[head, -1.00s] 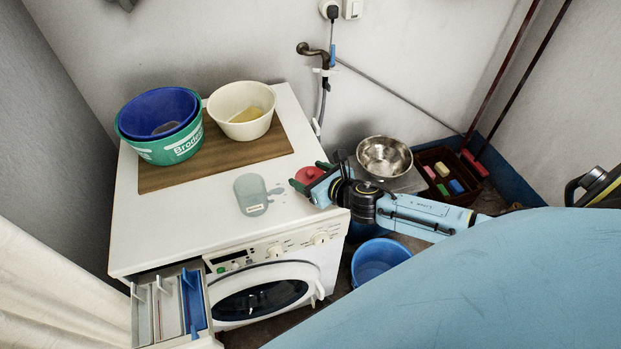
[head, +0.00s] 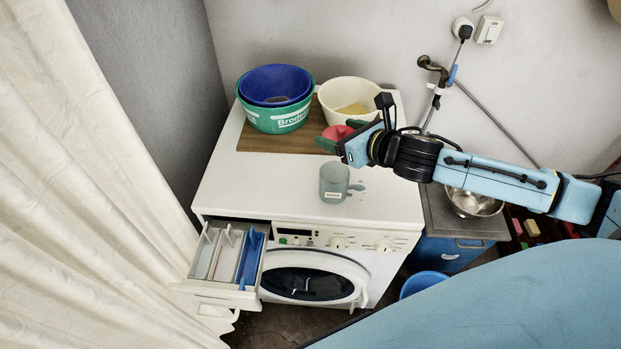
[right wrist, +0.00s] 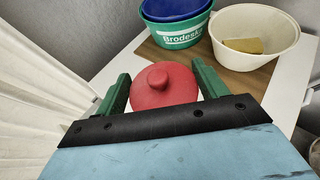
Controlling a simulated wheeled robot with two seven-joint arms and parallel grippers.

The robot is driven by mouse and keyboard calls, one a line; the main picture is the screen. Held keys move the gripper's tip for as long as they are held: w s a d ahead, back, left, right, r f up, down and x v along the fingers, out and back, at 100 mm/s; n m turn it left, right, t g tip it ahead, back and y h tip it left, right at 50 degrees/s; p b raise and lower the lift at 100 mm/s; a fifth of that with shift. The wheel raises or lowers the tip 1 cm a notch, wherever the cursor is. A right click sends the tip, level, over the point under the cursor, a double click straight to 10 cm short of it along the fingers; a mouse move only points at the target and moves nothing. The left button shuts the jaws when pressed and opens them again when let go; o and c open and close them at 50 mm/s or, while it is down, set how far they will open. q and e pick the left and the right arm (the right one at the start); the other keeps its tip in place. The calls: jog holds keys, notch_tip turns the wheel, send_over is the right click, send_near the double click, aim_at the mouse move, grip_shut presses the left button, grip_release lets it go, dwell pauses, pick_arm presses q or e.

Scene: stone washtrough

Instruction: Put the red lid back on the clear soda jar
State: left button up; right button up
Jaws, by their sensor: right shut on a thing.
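The red lid (head: 337,132) is held by my right gripper (head: 340,138), above the washing machine top and in front of the basins. In the right wrist view the round lid (right wrist: 163,86), with a knob on top, sits between the two green fingers (right wrist: 160,92). The soda jar (head: 334,184) stands upright on the white machine top, with a handle at its right and a small label at its front. It looks grey-green and see-through. In the head view the lid is behind and above the jar, apart from it. My left gripper is not in view.
A blue basin inside a green one (head: 277,117) and a cream basin (head: 349,97) with a yellow sponge stand on a brown board (head: 262,140) behind the jar. The detergent drawer (head: 228,257) is open at the front left. A metal bowl (head: 474,203) stands right of the machine.

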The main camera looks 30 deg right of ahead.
jog(key=f, duration=0.2)
jog(key=shift+a+f, duration=0.25)
jog(key=shift+f, duration=0.1)
notch_tip(320, 180, down, 7)
jog(key=shift+w+b, duration=0.1)
jog(key=shift+b, duration=0.6)
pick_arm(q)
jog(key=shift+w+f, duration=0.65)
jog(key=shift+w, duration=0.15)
pick_arm(e)
jog(key=shift+f, duration=0.55)
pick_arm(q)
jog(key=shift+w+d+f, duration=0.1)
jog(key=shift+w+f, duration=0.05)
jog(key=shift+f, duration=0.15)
pick_arm(e)
jog(key=o, duration=0.9)
jog(key=shift+o, duration=0.2)
